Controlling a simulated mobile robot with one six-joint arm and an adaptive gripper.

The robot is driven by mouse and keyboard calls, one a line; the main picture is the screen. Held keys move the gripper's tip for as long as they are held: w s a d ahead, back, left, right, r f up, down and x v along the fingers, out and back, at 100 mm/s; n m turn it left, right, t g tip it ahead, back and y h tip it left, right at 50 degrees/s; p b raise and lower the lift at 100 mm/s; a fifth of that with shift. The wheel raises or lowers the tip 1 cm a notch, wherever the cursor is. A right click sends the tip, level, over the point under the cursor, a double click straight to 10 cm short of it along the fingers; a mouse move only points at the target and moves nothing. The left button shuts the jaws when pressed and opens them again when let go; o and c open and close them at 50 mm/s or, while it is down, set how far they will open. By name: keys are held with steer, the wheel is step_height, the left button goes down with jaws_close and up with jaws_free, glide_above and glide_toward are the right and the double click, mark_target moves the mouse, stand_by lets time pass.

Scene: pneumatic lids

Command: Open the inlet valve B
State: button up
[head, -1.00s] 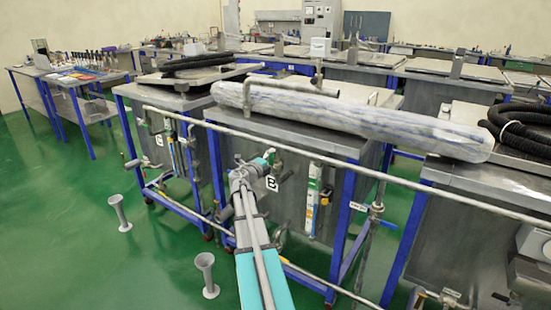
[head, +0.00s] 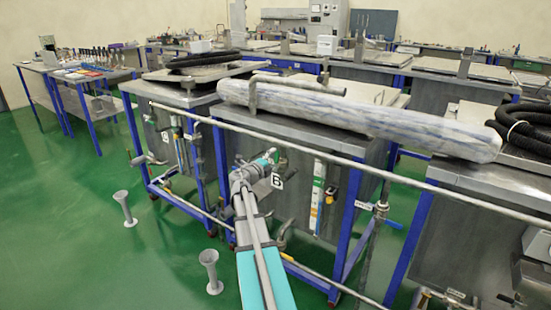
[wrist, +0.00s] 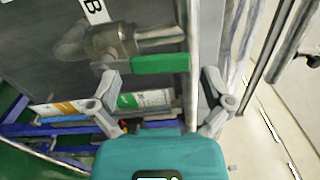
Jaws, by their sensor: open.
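The inlet valve B is a metal valve body (wrist: 115,42) with a green handle (wrist: 160,63) in the wrist view, beside a dark tank panel. A white label with a black B (wrist: 95,10) is above it; the label (head: 277,181) also shows in the head view. My gripper (wrist: 162,80) is open and empty, with its fingers spread to either side below the green handle. The handle lies just beyond the fingertips, roughly between them; contact cannot be told. In the head view my gripper (head: 258,168) is left of the label and hides much of the valve.
A long pipe (head: 300,146) crosses in front of the tanks, and a pale wrapped roll (head: 365,116) lies on top. Blue frame legs (head: 345,235) stand close by. Grey flared stands (head: 209,270) are on the green floor (head: 60,230), which is open at left.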

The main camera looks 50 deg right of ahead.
steer(key=a, duration=0.9)
steer(key=shift+s+a, duration=0.25)
steer(key=shift+a, duration=0.05)
steer(key=shift+c, duration=0.3)
